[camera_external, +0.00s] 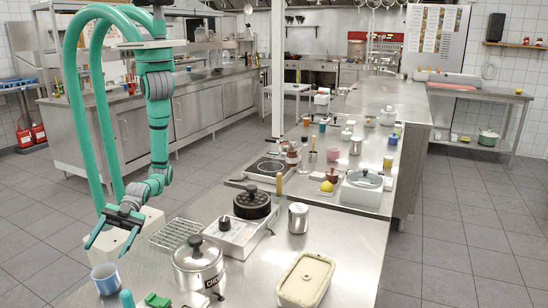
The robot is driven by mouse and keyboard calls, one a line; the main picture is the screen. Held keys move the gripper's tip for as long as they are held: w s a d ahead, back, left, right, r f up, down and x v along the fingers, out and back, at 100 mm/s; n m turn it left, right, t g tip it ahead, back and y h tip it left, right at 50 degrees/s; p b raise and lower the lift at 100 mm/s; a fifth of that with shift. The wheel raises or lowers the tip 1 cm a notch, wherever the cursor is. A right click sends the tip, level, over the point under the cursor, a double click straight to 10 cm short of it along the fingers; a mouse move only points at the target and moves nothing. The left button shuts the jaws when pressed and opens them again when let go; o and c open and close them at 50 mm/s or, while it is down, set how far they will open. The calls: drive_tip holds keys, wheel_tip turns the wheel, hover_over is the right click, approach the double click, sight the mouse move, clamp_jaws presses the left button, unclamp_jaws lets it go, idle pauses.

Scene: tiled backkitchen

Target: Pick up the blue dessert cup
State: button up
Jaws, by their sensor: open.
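A small light-blue cup (106,280) stands upright on the steel counter at the lower left of the external view, near the counter's left edge. My gripper (110,243) is teal and points downward above the cup. Its two fingers are spread apart with nothing between them. A visible gap separates the fingertips from the cup's rim.
Right of the cup are a lidded steel pot (198,265), a green object (157,300) and a teal item (127,299). A wire rack (176,233) lies behind. A cream container (306,280) and a steel canister (298,218) stand further right, with bare counter between.

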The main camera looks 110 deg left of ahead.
drive_tip(key=s+d+r+m+g, duration=0.3)
drive_tip(key=s+d, duration=0.1)
drive_tip(key=d, duration=0.3)
drive_tip(key=m+y, duration=0.1)
drive_tip(key=m, duration=0.3)
approach(96, 284)
drive_tip(key=shift+s+a+f+g, duration=0.2)
drive_tip(key=shift+a+g, duration=0.1)
drive_tip(key=shift+a, duration=0.3)
drive_tip(key=w+a+m+g, duration=0.1)
drive_tip(key=w+a+r+m+g, duration=0.1)
drive_tip(key=g, duration=0.1)
drive_tip(key=shift+w+r, duration=0.3)
drive_tip(key=shift+w+a+r+m+g+y, duration=0.1)
drive_tip(key=shift+a+r+m+g+y, duration=0.05)
drive_tip(key=shift+m+g+y, duration=0.2)
drive_tip(key=x, duration=1)
drive_tip(key=shift+d+r, duration=0.15)
drive_tip(key=shift+d, duration=0.2)
drive_tip(key=c, duration=1.2)
